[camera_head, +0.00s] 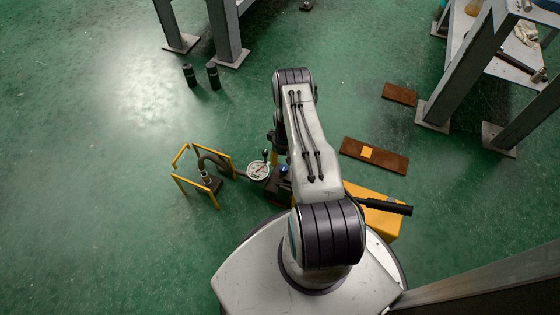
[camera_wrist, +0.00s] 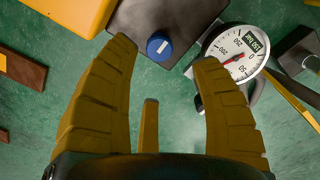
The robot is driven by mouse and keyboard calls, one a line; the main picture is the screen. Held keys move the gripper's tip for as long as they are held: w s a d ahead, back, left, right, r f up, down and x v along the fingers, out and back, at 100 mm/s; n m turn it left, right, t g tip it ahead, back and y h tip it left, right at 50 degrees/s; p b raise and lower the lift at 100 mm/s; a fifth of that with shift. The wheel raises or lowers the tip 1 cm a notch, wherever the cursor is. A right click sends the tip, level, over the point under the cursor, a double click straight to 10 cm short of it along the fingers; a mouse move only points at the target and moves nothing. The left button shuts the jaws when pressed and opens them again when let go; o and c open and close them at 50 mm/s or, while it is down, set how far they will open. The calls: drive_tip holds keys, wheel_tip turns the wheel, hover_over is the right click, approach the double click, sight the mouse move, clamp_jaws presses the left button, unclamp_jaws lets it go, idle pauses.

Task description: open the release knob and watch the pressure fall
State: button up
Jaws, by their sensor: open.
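The release knob (camera_wrist: 160,46) is a round blue cap with a white mark, on a dark block (camera_wrist: 180,14). It also shows in the head view (camera_head: 283,169) beside my arm. The pressure gauge (camera_wrist: 238,52) is a white dial to the knob's right, with a red needle and a dark label; I cannot read its value surely. The gauge also shows in the head view (camera_head: 258,171). My gripper (camera_wrist: 164,54) is open, its yellow fingers spread to either side of the knob in the wrist view. I cannot tell whether they touch it. My arm mostly hides the gripper in the head view.
A yellow box (camera_head: 382,222) and a black-gripped lever (camera_head: 388,206) lie right of my arm. A yellow-railed frame (camera_head: 195,193) with a curved pipe stands left of the gauge. Brown plates (camera_head: 385,158) lie on the floor at right. The green floor at left is mostly clear.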

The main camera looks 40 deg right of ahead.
sight(284, 168)
drive_tip(key=shift+f+b, duration=1.55)
drive_tip(key=shift+f, duration=2.25)
drive_tip(key=shift+c, duration=0.4)
clamp_jaws()
